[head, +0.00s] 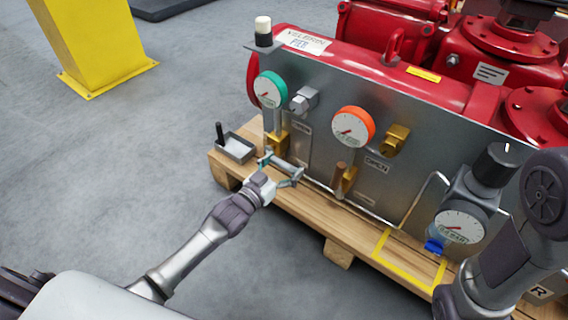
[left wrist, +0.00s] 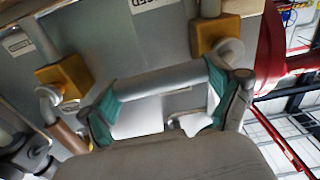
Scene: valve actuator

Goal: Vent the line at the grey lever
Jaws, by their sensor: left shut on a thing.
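The grey lever (head: 286,164) is a short round bar by the left brass valve (head: 277,139), under the green-rimmed gauge (head: 270,90). My left gripper (head: 279,174) is shut on this bar. In the left wrist view the teal fingertips of my left gripper (left wrist: 165,97) are at both ends of the grey lever (left wrist: 165,80), which lies across between them. The brass valve block (left wrist: 218,35) is just above its right end. My right arm shows at the right of the head view, but its gripper is not in view.
An orange-rimmed gauge (head: 353,127) and a second valve with a brown lever (head: 341,178) are to the right. A gauge with a dark knob (head: 495,165) stands farther right. A grey tray (head: 236,149) sits on the pallet's left corner.

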